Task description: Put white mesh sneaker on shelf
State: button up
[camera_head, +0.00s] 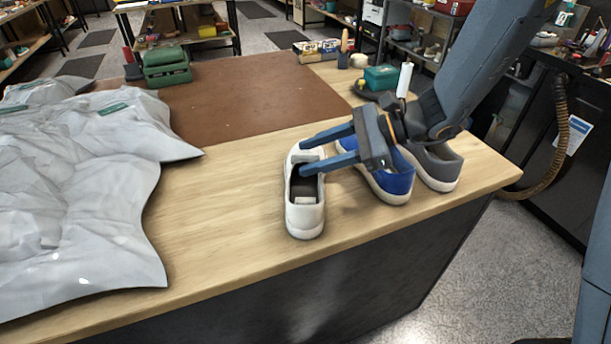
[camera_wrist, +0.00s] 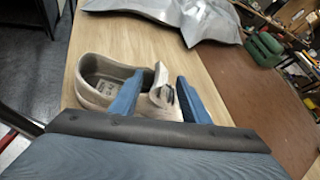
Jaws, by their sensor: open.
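The white sneaker (camera_head: 305,215) stands upright on the wooden workbench, the leftmost of three shoes, heel toward the front edge. It also shows in the wrist view (camera_wrist: 92,93). My gripper (camera_head: 303,156) is open at the sneaker, its two blue fingers reaching in from the right. In the wrist view the fingertips (camera_wrist: 160,88) lie on either side of the tongue area; whether they touch the shoe I cannot tell. The gripper hides part of the sneaker's front and middle. The shelf for the shoe cannot be clearly identified.
A blue sneaker (camera_head: 396,187) and a grey sneaker (camera_head: 440,168) stand right of the white one, partly under my arm. A crumpled grey sheet (camera_head: 70,190) covers the bench's left. A brown mat (camera_head: 250,92), green box (camera_head: 166,66) and teal box (camera_head: 381,78) lie behind.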

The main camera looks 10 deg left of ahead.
grip_shut()
jog(key=shift+r, duration=0.1)
dwell(0.4)
notch_tip(320, 180, up, 10)
jog(key=shift+f+b, duration=0.15)
jog(key=shift+b, duration=0.45)
notch_tip(320, 180, up, 10)
jog(key=s+p, duration=0.2)
jog(key=p, duration=0.7)
jog(key=shift+s+f, duration=0.25)
jog(key=shift+s, duration=0.05)
